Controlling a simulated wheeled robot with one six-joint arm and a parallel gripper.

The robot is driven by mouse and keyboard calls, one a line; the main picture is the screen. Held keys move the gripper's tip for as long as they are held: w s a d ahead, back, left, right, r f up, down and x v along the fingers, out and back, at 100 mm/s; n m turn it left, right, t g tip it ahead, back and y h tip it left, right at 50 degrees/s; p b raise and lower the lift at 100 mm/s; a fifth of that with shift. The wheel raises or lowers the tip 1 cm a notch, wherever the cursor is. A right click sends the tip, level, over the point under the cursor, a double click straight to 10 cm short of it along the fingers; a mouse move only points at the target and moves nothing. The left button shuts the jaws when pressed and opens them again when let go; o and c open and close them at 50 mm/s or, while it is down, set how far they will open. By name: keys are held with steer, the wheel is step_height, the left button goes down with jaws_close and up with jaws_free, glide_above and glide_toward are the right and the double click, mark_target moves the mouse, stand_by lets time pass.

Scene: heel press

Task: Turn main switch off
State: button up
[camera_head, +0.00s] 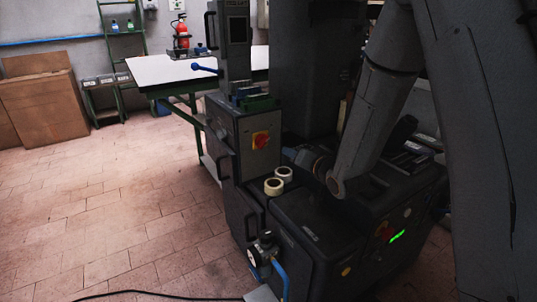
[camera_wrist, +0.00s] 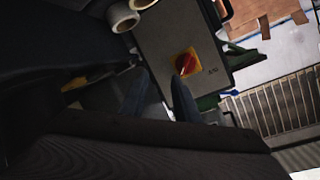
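The main switch (camera_head: 261,140) is a red knob on a yellow square plate. It is fixed to the front of a grey control box on the machine. In the wrist view the switch (camera_wrist: 186,62) is just beyond the right fingertip of my gripper (camera_wrist: 159,80). The red handle lies slanted on its plate there. My gripper is open, with a gap between its two fingers and nothing seen in it. The fingers look apart from the switch. In the head view my arm comes down from the upper right, and my fingers cannot be made out.
Two tape rolls (camera_head: 274,186) stand on the dark machine (camera_head: 310,232) below the switch box. A white-topped table (camera_head: 165,69) stands behind. The tiled floor at left is clear.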

mark_target(266, 142)
steer(key=w+a+y+b, duration=0.1)
steer(key=w+a, duration=0.2)
steer(key=a, duration=0.1)
steer(key=w+a+t+y+b, duration=0.1)
steer(key=w+a+y, duration=0.1)
steer(key=w+a, duration=0.2)
steer(key=shift+w+a+t, duration=0.25)
steer(key=shift+t, duration=0.05)
jaws_close()
